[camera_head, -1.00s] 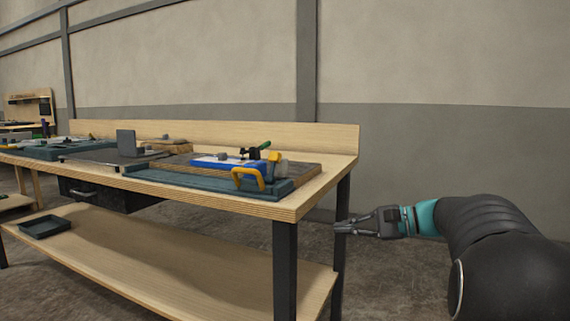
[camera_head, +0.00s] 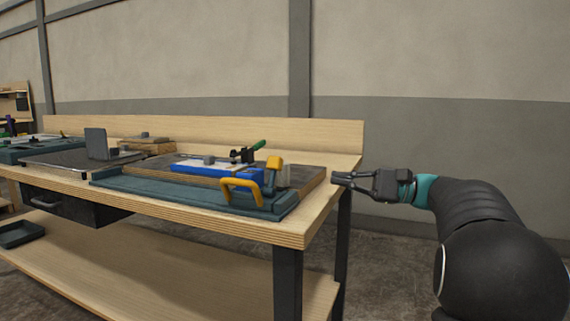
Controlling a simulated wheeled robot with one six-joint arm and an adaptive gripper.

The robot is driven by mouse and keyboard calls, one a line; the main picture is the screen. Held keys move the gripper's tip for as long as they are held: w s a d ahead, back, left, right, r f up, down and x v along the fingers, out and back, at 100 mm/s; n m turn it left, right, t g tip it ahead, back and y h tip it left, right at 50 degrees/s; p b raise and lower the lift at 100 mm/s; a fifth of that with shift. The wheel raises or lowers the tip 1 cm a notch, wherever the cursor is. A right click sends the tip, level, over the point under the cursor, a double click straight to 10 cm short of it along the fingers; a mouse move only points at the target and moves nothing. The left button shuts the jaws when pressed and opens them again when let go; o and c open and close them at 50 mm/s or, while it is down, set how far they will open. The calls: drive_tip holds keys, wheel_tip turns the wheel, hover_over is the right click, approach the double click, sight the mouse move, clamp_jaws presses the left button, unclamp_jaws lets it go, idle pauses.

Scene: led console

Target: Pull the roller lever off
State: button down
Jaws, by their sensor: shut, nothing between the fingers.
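My gripper (camera_head: 343,180) is shut and empty. It is out in the air at the right end of the workbench, pointing left towards the bench edge. On the right part of the bench (camera_head: 210,211) is a fixture with a blue block (camera_head: 222,170), a yellow handle (camera_head: 241,186), a yellow upright part (camera_head: 274,164) and a dark clamp-like part with a green tip (camera_head: 258,146). I cannot tell which of these is the roller lever. My gripper touches none of them.
The fixture sits on a dark teal tray (camera_head: 160,189). A grey plate (camera_head: 96,143) stands further left. A drawer (camera_head: 75,207) hangs under the bench, with a shelf (camera_head: 160,265) below. The right side beyond the bench is open floor.

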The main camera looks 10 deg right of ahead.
sight(300, 186)
drive_tip(key=shift+a, duration=0.2)
drive_tip(key=x, duration=0.9)
drive_tip(key=shift+s+a+r, duration=0.35)
drive_tip(key=shift+s+a, duration=0.05)
drive_tip(key=shift+a, duration=0.15)
drive_tip(key=shift+s+a+r, duration=0.35)
drive_tip(key=shift+s+a, duration=0.05)
drive_tip(key=shift+a, duration=0.15)
drive_tip(key=shift+s+a+r, duration=0.25)
drive_tip(key=shift+s+a, duration=0.1)
drive_tip(key=shift+s, duration=0.1)
